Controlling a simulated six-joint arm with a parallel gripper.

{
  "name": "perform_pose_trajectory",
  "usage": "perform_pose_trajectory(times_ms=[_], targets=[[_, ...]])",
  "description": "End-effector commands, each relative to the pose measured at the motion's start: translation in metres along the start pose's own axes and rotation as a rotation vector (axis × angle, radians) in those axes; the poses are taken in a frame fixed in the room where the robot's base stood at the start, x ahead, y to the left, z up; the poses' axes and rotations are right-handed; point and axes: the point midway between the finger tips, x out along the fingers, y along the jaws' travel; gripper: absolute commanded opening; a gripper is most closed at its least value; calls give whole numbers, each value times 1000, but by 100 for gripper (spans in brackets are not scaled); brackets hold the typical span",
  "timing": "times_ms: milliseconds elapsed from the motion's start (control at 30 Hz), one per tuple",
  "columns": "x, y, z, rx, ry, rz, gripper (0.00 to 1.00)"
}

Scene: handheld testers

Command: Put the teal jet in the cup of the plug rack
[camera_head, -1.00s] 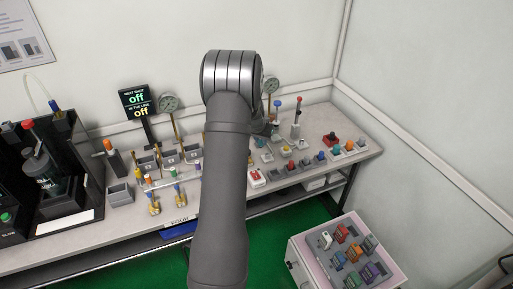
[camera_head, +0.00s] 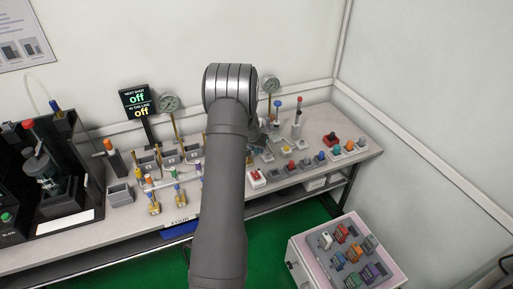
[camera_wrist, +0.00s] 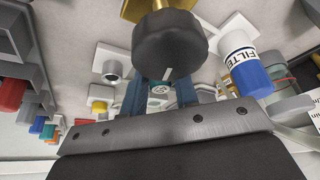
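In the wrist view, a small teal piece (camera_wrist: 160,89), which looks like the teal jet, sits between the two dark blue fingers of my gripper (camera_wrist: 160,98). The fingers are close together on either side of it. A large black knob on a brass stem (camera_wrist: 170,45) hides part of the fingers and of the piece. A grey cup on a white square base (camera_wrist: 111,67) is to the left of the knob; I cannot tell whether it is the plug rack's cup. In the head view, my arm covers most of the gripper and the teal jet.
A white and blue filter cylinder (camera_wrist: 246,62) stands close on the right in the wrist view. A yellow plug (camera_wrist: 98,104) is at the left. In the head view, a gauge (camera_head: 271,84), a red-buttoned box (camera_head: 256,177) and a row of coloured plugs (camera_head: 322,157) stand on the bench.

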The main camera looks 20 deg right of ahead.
Motion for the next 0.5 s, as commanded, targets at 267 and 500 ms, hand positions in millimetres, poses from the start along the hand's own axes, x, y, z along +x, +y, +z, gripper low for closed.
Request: perform_pose_trajectory(times_ms=[267,500], targets=[[0,0,0,0,0,0,40],[-14,0,-2,-1,2,0,40]])
